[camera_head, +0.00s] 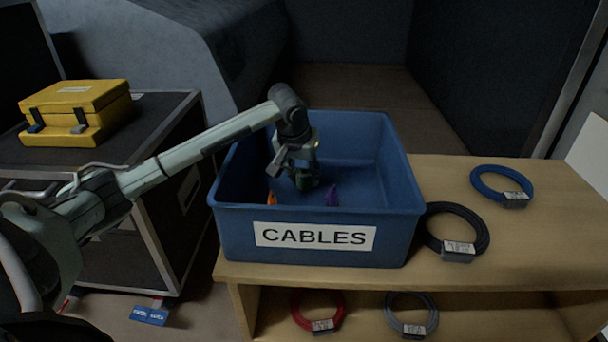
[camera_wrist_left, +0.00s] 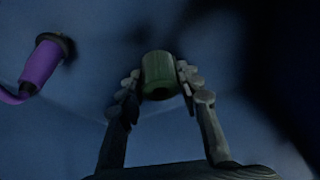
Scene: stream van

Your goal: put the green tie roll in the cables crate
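The blue cables crate (camera_head: 315,222) stands on the wooden shelf top with its CABLES label facing me. My left gripper (camera_head: 303,172) points down inside the crate, below the rim. The green tie roll (camera_head: 307,184) is at its fingertips, partly hidden by them. In the left wrist view the green tie roll (camera_wrist_left: 160,75) sits between the fingertips of my left gripper (camera_wrist_left: 158,82), which look shut on its sides. I cannot tell whether the roll touches the crate floor. My right gripper is not in view.
A black cable coil (camera_head: 457,231) and a blue coil (camera_head: 500,185) lie right of the crate. A yellow case (camera_head: 78,105) is left.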

